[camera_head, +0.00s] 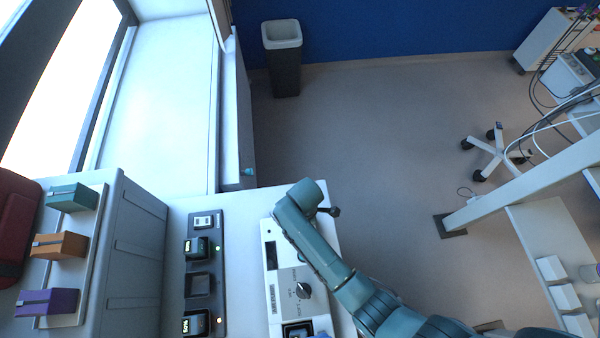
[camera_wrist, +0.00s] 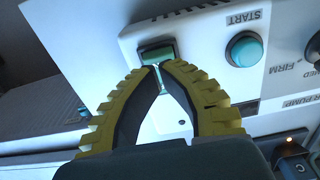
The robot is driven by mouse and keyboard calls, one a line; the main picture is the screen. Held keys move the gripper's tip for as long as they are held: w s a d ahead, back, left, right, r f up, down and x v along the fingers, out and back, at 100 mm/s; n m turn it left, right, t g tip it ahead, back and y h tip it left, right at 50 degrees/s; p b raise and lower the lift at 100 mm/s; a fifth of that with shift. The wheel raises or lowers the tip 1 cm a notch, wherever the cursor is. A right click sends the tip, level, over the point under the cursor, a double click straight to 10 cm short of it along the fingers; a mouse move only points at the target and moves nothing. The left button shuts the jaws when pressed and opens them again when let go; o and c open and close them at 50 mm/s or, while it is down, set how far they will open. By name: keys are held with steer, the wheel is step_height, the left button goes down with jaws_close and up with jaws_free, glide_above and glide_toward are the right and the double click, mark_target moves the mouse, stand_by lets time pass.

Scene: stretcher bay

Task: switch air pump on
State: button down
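In the wrist view the white air pump panel (camera_wrist: 205,30) carries a green rectangular switch (camera_wrist: 157,51), a round teal START button (camera_wrist: 244,49) and a dark dial (camera_wrist: 314,46) at the right edge. My gripper (camera_wrist: 159,67) has yellow-edged fingers whose tips come together, with nothing seen held. The tips are just at the lower edge of the green switch; I cannot tell whether they touch it. In the head view the white pump unit (camera_head: 281,319) stands on the counter with its dial (camera_head: 303,290).
Left of the pump is a dark rack (camera_head: 219,258) with two black modules, one green light and one orange light. Further left, a shelf holds teal (camera_head: 75,197), orange (camera_head: 61,245) and purple (camera_head: 47,302) boxes.

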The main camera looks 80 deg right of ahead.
steer(key=shift+f+b, duration=0.85)
steer(key=shift+f, duration=0.5)
stand_by(0.4)
step_height(320, 180, up, 7)
steer(key=p, duration=0.7)
stand_by(0.6)
